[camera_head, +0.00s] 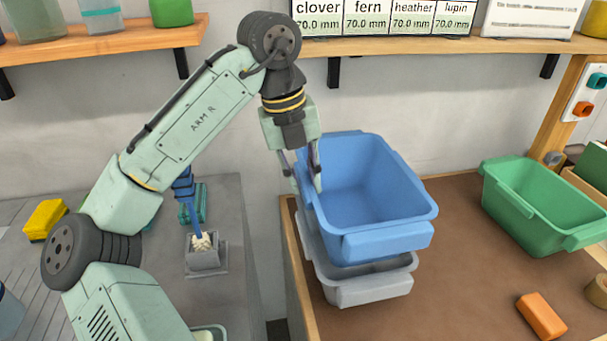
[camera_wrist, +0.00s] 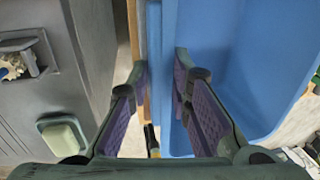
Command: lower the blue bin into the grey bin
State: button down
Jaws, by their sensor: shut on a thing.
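The blue bin (camera_head: 388,243) is upright and empty, directly over the grey bin (camera_head: 368,291) on the brown worktop. Its lower part is hidden behind the grey bin's rim, so it looks partly nested; I cannot tell whether it touches the bottom. My gripper (camera_head: 303,176) is shut on the blue bin's left wall, one finger inside and one outside. In the wrist view, my fingers (camera_wrist: 161,78) pinch the wall of the blue bin (camera_wrist: 215,65). Most of the grey bin is hidden by the blue bin.
A green bin (camera_head: 545,208) stands to the right, with an orange block (camera_head: 541,316) and a tape roll (camera_head: 598,290) nearer the front. A grey bench (camera_head: 232,265) with a brush holder (camera_head: 204,256) is at left, across a gap. A shelf (camera_head: 440,46) hangs above.

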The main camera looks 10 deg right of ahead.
jog(key=shift+f+b, duration=1.8)
jog(key=shift+f, duration=2.5)
jog(key=c, duration=1.4)
grip_release()
jog(key=shift+a+r+p, duration=0.15)
jog(key=shift+r+p, duration=0.6)
jog(key=shift+a+r+p, duration=0.15)
jog(key=shift+r+p, duration=0.6)
jog(key=shift+a+r+p, duration=0.25)
jog(key=shift+r, duration=0.95)
jog(key=shift+a+r+p, duration=0.2)
jog(key=shift+a+r, duration=0.05)
jog(key=shift+r, duration=0.95)
